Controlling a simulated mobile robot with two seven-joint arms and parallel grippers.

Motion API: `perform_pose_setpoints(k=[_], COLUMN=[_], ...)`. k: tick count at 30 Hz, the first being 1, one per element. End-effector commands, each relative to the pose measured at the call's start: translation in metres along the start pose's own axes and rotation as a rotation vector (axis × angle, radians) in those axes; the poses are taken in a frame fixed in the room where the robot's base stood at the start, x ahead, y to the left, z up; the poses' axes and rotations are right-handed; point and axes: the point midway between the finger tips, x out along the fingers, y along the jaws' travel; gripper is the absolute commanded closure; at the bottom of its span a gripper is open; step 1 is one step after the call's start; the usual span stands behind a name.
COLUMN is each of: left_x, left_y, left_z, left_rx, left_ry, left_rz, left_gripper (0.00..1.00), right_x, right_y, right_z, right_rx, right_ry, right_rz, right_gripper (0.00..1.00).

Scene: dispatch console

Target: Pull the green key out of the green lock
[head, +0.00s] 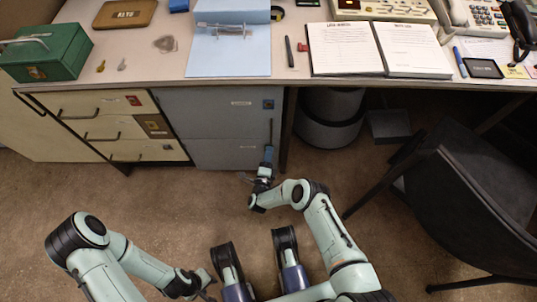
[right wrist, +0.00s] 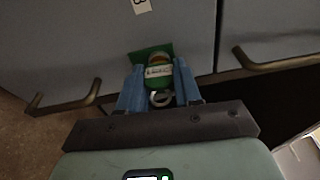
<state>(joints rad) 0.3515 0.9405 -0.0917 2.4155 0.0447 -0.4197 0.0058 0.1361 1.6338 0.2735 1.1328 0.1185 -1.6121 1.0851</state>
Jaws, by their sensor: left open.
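The green lock (right wrist: 146,54) is a green plate on the grey cabinet front in the right wrist view. The green key (right wrist: 158,72), with a pale label on its head and a ring below it, stands at the lock between the blue fingers of my right gripper (right wrist: 159,80). The fingers press on both sides of the key head. The key's shaft is hidden. In the head view my right gripper (head: 267,158) is at the lower grey drawer and hides the lock. My left gripper (head: 207,284) is open and empty, low above the floor.
Bar handles (right wrist: 275,62) stick out of the grey drawers near the right gripper. Beige drawers (head: 100,130) stand to the left, a black chair (head: 470,185) to the right. The desk above holds a green cash box (head: 60,50) and an open book (head: 345,48).

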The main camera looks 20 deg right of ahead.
Motion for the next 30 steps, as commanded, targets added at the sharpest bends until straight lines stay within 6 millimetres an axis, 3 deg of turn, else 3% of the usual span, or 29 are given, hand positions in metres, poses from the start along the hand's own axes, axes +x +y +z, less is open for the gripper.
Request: perform_pose_setpoints(k=[1, 2, 30], left_x=[0.0, 0.0, -0.004], left_y=[0.0, 0.0, 0.0], left_z=[0.0, 0.0, 0.0016], left_rx=[0.0, 0.0, 0.0], left_ry=[0.0, 0.0, -0.001], left_rz=[0.0, 0.0, 0.0], left_gripper=[0.57, 0.57, 0.57], right_x=[-0.0001, -0.0002, -0.0075], right_y=[0.0001, 0.0002, 0.0004], right_z=[0.0, 0.0, -0.0014], right_rx=[0.0, 0.0, 0.0], right_ry=[0.0, 0.0, 0.0], right_rz=[0.0, 0.0, 0.001], right_gripper=[0.89, 0.98, 1.0])
